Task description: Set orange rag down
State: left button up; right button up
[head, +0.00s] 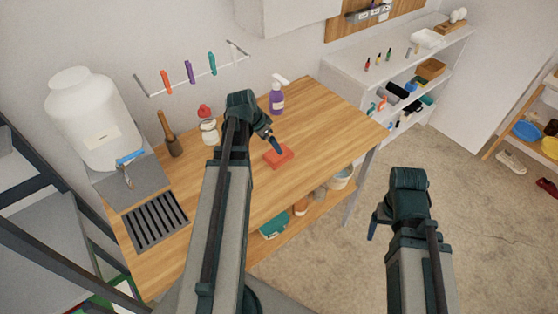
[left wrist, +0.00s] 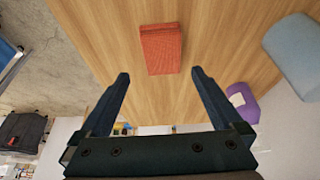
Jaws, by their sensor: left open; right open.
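The orange rag (head: 279,156) is a folded rectangular block lying flat on the wooden worktop (head: 325,130). In the left wrist view the rag (left wrist: 161,49) lies beyond my fingertips, between their lines and apart from them. My left gripper (head: 276,145) is just above the rag, and in the left wrist view (left wrist: 161,75) it is open with nothing between its fingers. My right gripper (head: 373,226) is open and empty, out over the floor to the right of the worktop.
A purple spray bottle (head: 277,100) stands behind the rag. A dark drain grate (head: 155,222) is at the left end. Worktop to the rag's right is clear.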

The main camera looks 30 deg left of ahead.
aim_at(274, 156)
pick_arm(q)
jog(key=b+x, duration=0.3)
jog(key=x, duration=0.1)
jog(key=shift+w+f, duration=0.1)
jog(key=shift+f, duration=0.25)
jog(key=shift+r, duration=0.1)
jog(key=b+x, duration=0.5)
jog(key=shift+a+f, duration=0.15)
jog(key=shift+f, duration=0.1)
jog(key=shift+r, duration=0.1)
jog(key=shift+c, duration=0.2)
jog(key=c, duration=1.2)
jog(key=shift+r, duration=0.1)
